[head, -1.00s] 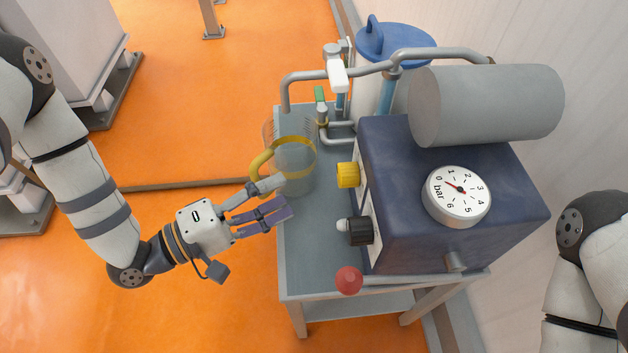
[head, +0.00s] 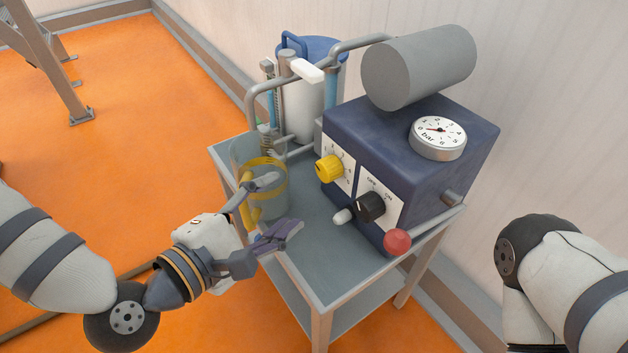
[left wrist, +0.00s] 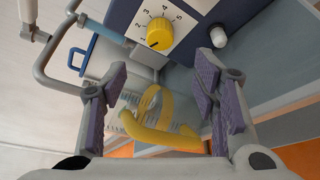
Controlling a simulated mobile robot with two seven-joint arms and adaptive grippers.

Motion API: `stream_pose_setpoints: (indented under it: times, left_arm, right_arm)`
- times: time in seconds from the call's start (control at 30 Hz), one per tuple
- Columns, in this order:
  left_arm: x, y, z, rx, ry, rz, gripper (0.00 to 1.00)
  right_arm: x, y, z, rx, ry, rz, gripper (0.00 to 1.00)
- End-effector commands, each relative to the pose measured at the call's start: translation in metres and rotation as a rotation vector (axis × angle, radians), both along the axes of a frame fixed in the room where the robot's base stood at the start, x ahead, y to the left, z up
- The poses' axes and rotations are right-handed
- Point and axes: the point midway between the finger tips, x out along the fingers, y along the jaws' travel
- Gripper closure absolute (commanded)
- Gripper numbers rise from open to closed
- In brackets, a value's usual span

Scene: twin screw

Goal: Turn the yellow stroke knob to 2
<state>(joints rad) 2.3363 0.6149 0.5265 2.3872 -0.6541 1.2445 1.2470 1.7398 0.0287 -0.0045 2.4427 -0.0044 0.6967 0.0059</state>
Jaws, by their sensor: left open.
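The yellow stroke knob (head: 329,168) is on the front panel of the dark blue pump box (head: 345,130). It also shows in the left wrist view (left wrist: 160,34), where numbers 1 to 5 ring it and its dark mark points to the lower left, close to 1. My left gripper (head: 280,207) is open, in front of and apart from the knob, beside the clear jug with the yellow handle (head: 246,212). In the left wrist view the open fingers (left wrist: 162,75) frame the jug handle (left wrist: 160,135), with the knob beyond them. My right gripper is out of view.
A black switch knob (head: 370,207), a white-tipped part (head: 343,216) and a red knob (head: 397,241) sit near the yellow knob. A pressure gauge (head: 438,137) is on top. Pipes and a blue-lidded tank stand behind. The grey table front (head: 325,270) is clear.

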Motion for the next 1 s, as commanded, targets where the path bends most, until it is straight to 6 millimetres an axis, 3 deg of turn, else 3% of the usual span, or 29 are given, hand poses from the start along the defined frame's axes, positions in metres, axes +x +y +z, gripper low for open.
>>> stream_pose_setpoints:
  times: [0.4,0.8,1.0]
  left_arm:
    - [0.076,-0.054,-0.021,0.002,-0.003,-0.001,0.46]
    - [0.088,-0.061,-0.023,0.000,-0.001,0.000,0.46]
    - [0.088,-0.061,-0.023,0.001,-0.003,0.001,0.91]
  right_arm:
    - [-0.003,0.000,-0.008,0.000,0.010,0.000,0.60]
    - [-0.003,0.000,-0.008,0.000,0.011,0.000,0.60]
    - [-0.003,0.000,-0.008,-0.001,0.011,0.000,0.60]
